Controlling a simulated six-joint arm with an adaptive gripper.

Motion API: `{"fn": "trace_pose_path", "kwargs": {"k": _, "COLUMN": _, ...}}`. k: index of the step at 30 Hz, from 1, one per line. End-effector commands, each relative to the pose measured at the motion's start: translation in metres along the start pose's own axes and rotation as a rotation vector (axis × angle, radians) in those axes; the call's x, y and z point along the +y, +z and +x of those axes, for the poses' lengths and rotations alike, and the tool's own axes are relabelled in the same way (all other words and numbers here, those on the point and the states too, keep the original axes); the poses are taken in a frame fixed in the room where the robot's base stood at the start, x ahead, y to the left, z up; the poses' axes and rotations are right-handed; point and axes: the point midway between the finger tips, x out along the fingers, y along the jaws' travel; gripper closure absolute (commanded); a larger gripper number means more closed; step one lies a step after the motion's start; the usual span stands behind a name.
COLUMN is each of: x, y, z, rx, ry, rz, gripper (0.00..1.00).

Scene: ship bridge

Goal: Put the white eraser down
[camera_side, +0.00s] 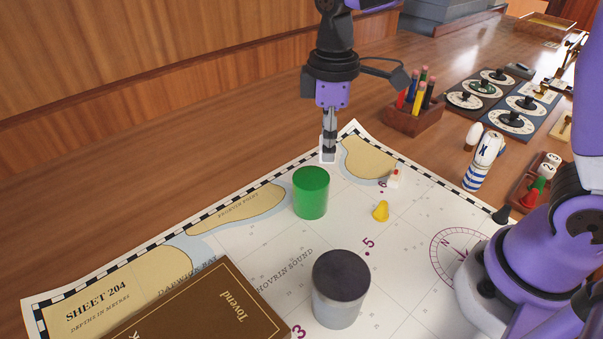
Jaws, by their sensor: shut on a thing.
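The white eraser (328,156) is a small pale block at the tip of my gripper (329,147). My gripper points straight down and is shut on the eraser. The eraser is over the far edge of the chart (300,274), just behind the green cylinder. I cannot tell whether its lower end touches the chart. The fingers hide part of the eraser.
A green cylinder (311,193) stands close in front. A yellow piece (381,211), a small white-and-red piece (396,177), a dark-topped grey cylinder (340,290) and a brown book (205,308) are on the chart. A pencil holder (413,117) stands right.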

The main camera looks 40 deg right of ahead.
Motion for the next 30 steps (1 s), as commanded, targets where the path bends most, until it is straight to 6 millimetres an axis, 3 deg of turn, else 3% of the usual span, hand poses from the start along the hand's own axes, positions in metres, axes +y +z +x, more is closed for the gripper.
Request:
{"fn": "trace_pose_path", "kwargs": {"k": 1, "x": -0.028, "y": -0.019, "z": 0.000, "rx": 0.000, "ry": 0.000, "rz": -0.121, "gripper": 0.79}}
{"fn": "trace_pose_path", "kwargs": {"k": 3, "x": -0.064, "y": -0.038, "z": 0.000, "rx": 0.000, "ry": -0.001, "rz": -0.269, "gripper": 0.79}}
{"fn": "trace_pose_path", "kwargs": {"k": 9, "x": -0.152, "y": -0.065, "z": -0.002, "rx": 0.001, "ry": -0.001, "rz": -0.602, "gripper": 0.79}}
{"fn": "trace_pose_path", "kwargs": {"k": 12, "x": -0.180, "y": -0.068, "z": -0.002, "rx": 0.001, "ry": -0.001, "rz": -0.701, "gripper": 0.79}}
{"fn": "trace_pose_path", "kwargs": {"k": 15, "x": -0.194, "y": -0.069, "z": -0.001, "rx": 0.001, "ry": -0.001, "rz": -0.755, "gripper": 0.79}}
{"fn": "trace_pose_path", "kwargs": {"k": 19, "x": -0.184, "y": -0.073, "z": 0.009, "rx": 0.000, "ry": -0.002, "rz": -0.770, "gripper": 0.79}}
{"fn": "trace_pose_path", "kwargs": {"k": 30, "x": -0.101, "y": -0.097, "z": 0.060, "rx": 0.001, "ry": -0.002, "rz": -0.769, "gripper": 0.79}}
